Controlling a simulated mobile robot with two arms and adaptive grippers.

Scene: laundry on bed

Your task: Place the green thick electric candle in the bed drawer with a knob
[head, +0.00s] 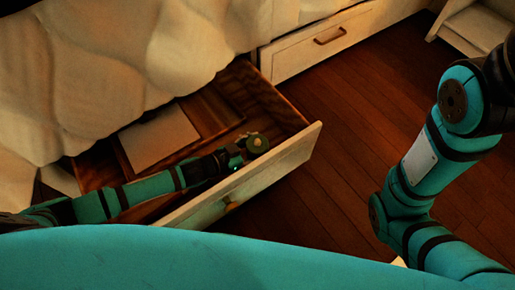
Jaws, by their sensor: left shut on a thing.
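The bed drawer with a knob (285,163) is pulled open below the bed. Its round knob (231,205) shows on the front panel. My left arm reaches in from the left over the drawer. My left gripper (244,150) is at the drawer's right part, just behind the front panel. It is shut on the green thick electric candle (258,144), a small, dark olive round thing in this light. The candle is over the drawer's inside; I cannot tell whether it touches the floor of the drawer. My right gripper is out of view; only my right arm shows at the right.
A pale flat thing (160,139) lies in the drawer at the left. A shut drawer with a bar handle (329,36) is at the back. A white piece of furniture (472,25) stands at the top right. The wooden floor (350,110) between is clear.

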